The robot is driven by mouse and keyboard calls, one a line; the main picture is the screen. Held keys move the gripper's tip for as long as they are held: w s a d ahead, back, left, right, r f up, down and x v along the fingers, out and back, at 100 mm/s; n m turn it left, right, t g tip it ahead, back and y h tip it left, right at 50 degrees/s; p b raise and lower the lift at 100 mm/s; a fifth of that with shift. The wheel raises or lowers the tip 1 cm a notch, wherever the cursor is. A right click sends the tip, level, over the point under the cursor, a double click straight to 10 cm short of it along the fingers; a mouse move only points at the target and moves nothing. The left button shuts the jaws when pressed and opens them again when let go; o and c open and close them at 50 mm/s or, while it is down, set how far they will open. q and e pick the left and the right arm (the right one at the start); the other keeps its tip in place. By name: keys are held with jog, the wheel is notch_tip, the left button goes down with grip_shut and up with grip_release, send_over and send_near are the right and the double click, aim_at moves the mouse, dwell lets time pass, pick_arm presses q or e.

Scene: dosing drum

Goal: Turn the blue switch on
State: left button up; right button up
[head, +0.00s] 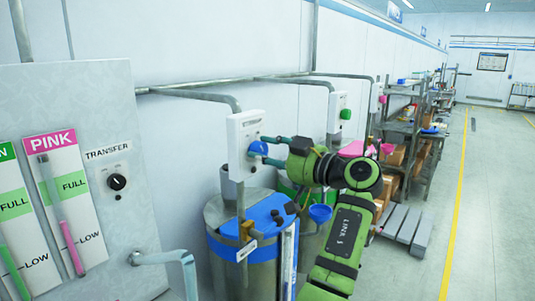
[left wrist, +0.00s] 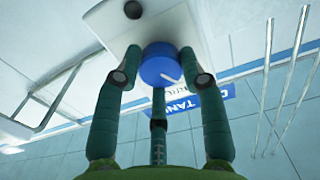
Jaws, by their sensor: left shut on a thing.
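The blue switch (head: 257,149) is a round knob on the front of a white wall box (head: 236,132) above the drum with a blue lid. My left gripper (head: 267,146) reaches it from the right in the head view, its fingers at the knob. In the left wrist view the blue switch (left wrist: 160,64) sits between the two fingers of my left gripper (left wrist: 161,72), which is shut on it. A small white mark shows on the knob's face. My right gripper is in neither view.
A box with a green knob (head: 346,114) and one with a pink knob (head: 382,99) are farther along the wall. A blue-lidded drum (head: 262,215) stands below. A panel with a black TRANSFER knob (head: 117,182) is at left. The floor at right is clear.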

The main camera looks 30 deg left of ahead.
pick_arm(q)
jog(key=shift+f+m, duration=0.3)
jog(key=shift+m, duration=0.1)
jog(key=shift+a+m+b, duration=0.1)
jog(key=shift+m+b, duration=0.35)
jog(key=shift+m, duration=4.95)
jog(key=o, duration=1.1)
jog(key=shift+s, duration=0.1)
jog(key=shift+o, duration=0.2)
jog(key=shift+r, duration=0.15)
